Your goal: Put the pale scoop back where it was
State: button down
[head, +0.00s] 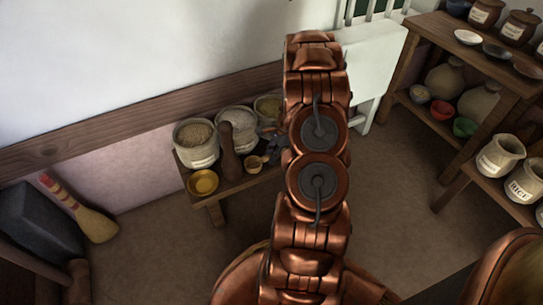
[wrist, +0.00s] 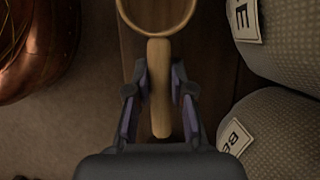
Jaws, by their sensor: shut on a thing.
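The bowl (wrist: 157,14) points away from the gripper and is cut by the top edge. In the head view my gripper (head: 274,147) is small and partly hidden by my arm. I cannot tell whether the scoop touches the bench top.
The low bench (head: 216,203) holds several labelled sacks (head: 196,157) at the back, a brown wooden pestle-like piece (head: 229,163) and a yellow bowl (head: 203,182). Shelves (head: 459,103) with pots stand at right. A brush (head: 91,222) leans at left. The middle floor is clear.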

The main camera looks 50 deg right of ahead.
jog(key=c, duration=1)
grip_release()
jog(key=shift+f, duration=0.1)
jog(key=p+v, duration=0.4)
jog(key=v, duration=0.8)
jog(key=s+a+r+n+g, duration=0.1)
jog(key=a+r+n, duration=0.2)
jog(key=a+r, duration=0.35)
jog(key=s+a+r+n+g+h, duration=0.1)
jog(key=a+r+n, duration=0.25)
jog(key=a, duration=0.55)
jog(key=s+a+r+n+g, duration=0.1)
jog(key=a+r+n, duration=0.2)
jog(key=a+r, duration=0.35)
jog(key=s+a+r+n+h, duration=0.1)
jog(key=s+a+n, duration=0.3)
jog(key=s, duration=0.3)
jog(key=s+a+r+n+g+h, duration=0.1)
jog(key=s+a+n, duration=0.3)
jog(key=s+a, duration=0.2)
jog(key=s+a+r+n+g+h, duration=0.1)
jog(key=s+a+n, duration=0.3)
jog(key=s, duration=0.4)
jog(key=shift+a+r+n, duration=0.25)
jog(key=shift+a+r, duration=0.4)
